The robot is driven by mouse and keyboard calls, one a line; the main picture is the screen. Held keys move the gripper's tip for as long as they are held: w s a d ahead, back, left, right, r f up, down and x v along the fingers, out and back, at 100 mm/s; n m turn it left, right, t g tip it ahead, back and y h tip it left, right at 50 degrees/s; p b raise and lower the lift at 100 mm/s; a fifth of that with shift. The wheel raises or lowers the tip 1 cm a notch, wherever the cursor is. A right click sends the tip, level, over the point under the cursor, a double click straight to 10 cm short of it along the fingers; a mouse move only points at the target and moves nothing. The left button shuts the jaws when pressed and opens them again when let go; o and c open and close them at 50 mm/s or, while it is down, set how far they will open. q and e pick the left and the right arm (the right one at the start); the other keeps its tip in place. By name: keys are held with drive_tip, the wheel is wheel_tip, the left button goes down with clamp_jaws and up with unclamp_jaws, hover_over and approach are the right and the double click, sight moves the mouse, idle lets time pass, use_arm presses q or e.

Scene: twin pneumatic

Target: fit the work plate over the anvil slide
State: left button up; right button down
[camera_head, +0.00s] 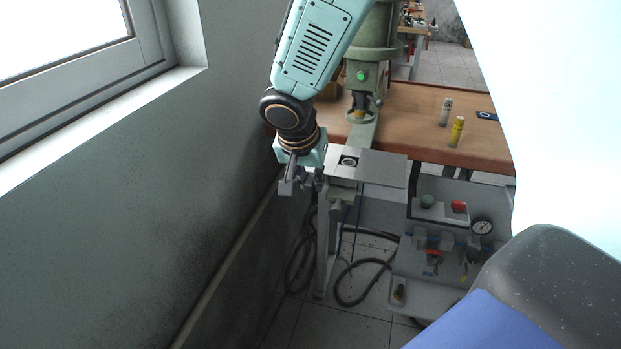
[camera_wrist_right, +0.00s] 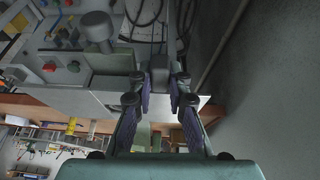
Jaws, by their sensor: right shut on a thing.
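The work plate (camera_head: 384,168) is a flat grey plate in front of the green press, at the table's front edge. A lighter section with a dark round ring (camera_head: 348,161) adjoins its left side. A green bar (camera_head: 363,134), seemingly the anvil slide, runs from under the press head toward the plate; their overlap is unclear. My right gripper (camera_head: 308,182) is at the plate's left edge. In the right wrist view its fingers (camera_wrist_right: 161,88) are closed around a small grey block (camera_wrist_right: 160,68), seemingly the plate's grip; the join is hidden. My left gripper is out of view.
The wooden table (camera_head: 415,108) holds a yellow bottle (camera_head: 456,132) and a grey bottle (camera_head: 446,112). Below right, a panel carries a gauge (camera_head: 481,227) and valves. Dark hoses (camera_head: 303,255) hang beneath the plate. A grey wall (camera_head: 130,190) stands close to my right gripper's left.

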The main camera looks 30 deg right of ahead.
drive_tip(key=shift+f+b, duration=0.25)
drive_tip(key=shift+b, duration=0.2)
idle(0.6)
drive_tip(key=c, duration=1.2)
unclamp_jaws()
drive_tip(key=v, duration=0.8)
drive_tip(key=shift+s+a, duration=0.1)
